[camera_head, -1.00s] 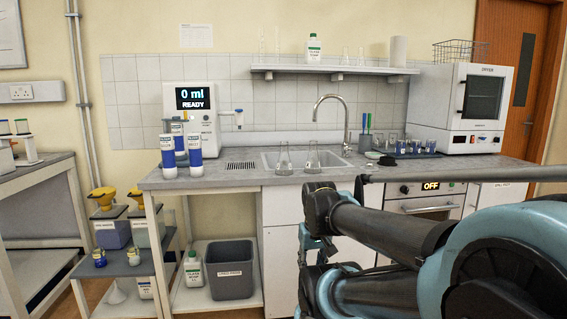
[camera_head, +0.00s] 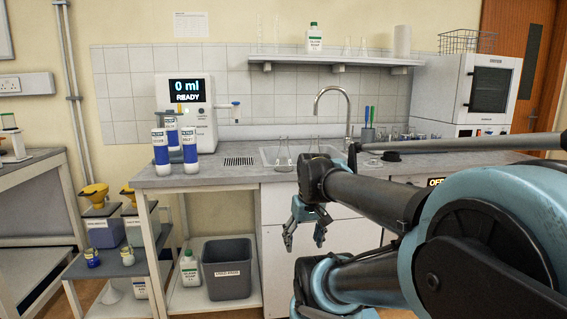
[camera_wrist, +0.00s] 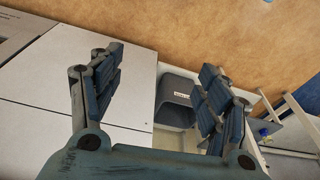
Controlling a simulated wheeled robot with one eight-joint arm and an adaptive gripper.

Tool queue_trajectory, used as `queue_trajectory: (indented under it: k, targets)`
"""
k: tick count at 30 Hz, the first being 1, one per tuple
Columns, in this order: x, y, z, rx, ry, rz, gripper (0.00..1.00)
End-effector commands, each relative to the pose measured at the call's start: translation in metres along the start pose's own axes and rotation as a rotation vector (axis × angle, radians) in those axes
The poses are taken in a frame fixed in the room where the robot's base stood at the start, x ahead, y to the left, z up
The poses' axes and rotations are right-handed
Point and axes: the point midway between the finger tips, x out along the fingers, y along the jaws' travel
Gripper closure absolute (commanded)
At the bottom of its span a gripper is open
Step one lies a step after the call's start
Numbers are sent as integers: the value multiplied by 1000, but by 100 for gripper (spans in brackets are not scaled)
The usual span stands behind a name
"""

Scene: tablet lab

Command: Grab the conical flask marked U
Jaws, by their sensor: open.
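Two clear conical flasks stand upright at the front of the counter by the sink: a left flask (camera_head: 283,156) and a right flask (camera_head: 314,147), the right one partly hidden behind my arm. I cannot read a letter on either, so I cannot tell which is marked U. My gripper (camera_head: 305,240) hangs in front of the cabinet doors, below the counter top and below the flasks. It is open and empty. In the wrist view my gripper (camera_wrist: 155,95) shows its two fingers wide apart, with no flask between them.
The counter (camera_head: 215,173) has blue-white bottles (camera_head: 161,150) and a dispenser (camera_head: 187,100) at left. A tap (camera_head: 333,100) rises behind the sink. A grey bin (camera_head: 226,268) stands on the low shelf. Smaller flasks (camera_head: 355,47) stand on the wall shelf. The dryer (camera_head: 487,88) is at right.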

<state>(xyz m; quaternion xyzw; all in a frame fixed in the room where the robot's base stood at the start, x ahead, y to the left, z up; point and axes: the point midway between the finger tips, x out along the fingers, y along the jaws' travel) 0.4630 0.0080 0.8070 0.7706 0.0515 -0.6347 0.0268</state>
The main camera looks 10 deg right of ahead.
Motion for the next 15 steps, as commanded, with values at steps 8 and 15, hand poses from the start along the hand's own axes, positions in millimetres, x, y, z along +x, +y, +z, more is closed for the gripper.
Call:
queue_trajectory:
  k: [8,15]
  targets:
    - [-80,2,-100,-194,29,-102,30]
    - [-137,15,-190,-369,84,-184,30]
